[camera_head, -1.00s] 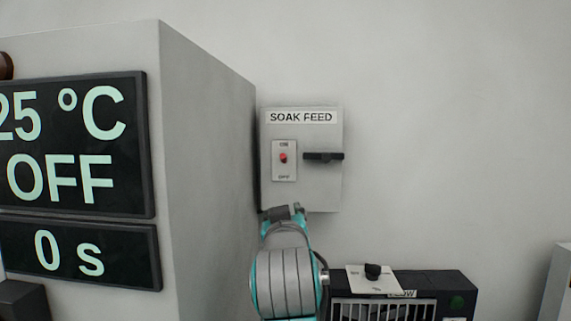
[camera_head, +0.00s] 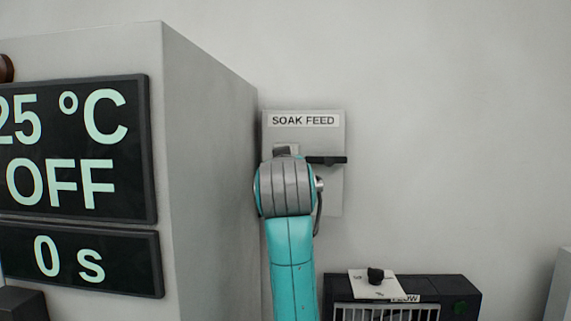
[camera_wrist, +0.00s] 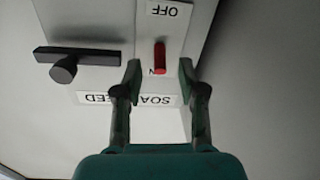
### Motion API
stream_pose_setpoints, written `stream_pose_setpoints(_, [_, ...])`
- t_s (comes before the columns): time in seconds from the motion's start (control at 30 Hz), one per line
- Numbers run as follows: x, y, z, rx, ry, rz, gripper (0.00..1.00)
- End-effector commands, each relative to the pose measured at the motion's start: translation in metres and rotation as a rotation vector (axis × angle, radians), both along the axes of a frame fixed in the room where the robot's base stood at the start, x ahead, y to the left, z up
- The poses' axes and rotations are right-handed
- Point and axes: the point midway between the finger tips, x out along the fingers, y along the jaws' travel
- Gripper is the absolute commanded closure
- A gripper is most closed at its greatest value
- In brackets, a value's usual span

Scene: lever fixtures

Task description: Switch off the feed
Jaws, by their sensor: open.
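The SOAK FEED box (camera_head: 333,190) is a light grey panel on the wall, just right of the big grey cabinet. Its small switch plate has a red toggle (camera_wrist: 160,58), seen upside down in the wrist view, with the OFF label at the plate's top there. The toggle lies at the end away from OFF. A black handle (camera_head: 327,160) sits level on the box; it also shows in the wrist view (camera_wrist: 78,58). My gripper (camera_wrist: 160,72) is open, its fingertips on either side of the toggle, with gaps showing. In the head view my arm hides the toggle.
The grey cabinet (camera_head: 210,150) stands close on the left, with displays reading 25 °C, OFF (camera_head: 60,185) and 0 s (camera_head: 70,257). A dark unit with a black knob (camera_head: 375,276) is below right. The wall right of the box is clear.

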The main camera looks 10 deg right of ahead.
Motion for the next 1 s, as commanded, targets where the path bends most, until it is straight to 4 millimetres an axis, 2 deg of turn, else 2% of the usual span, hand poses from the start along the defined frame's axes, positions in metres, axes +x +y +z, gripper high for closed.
stream_pose_setpoints(0.2, [0.023,-0.003,0.0,-0.001,-0.001,0.0,0.6])
stream_pose_setpoints(0.57, [0.029,-0.004,0.0,0.0,-0.001,0.0,0.6])
stream_pose_setpoints(0.6, [0.029,-0.004,0.0,0.0,-0.001,0.0,0.62])
stream_pose_setpoints(0.7, [0.029,-0.004,0.0,0.0,-0.001,0.0,0.87])
stream_pose_setpoints(0.77, [0.029,-0.004,0.0,0.0,-0.001,0.0,1.0])
stream_pose_setpoints(1.0, [0.029,-0.004,0.0,-0.002,-0.005,0.0,1.0])
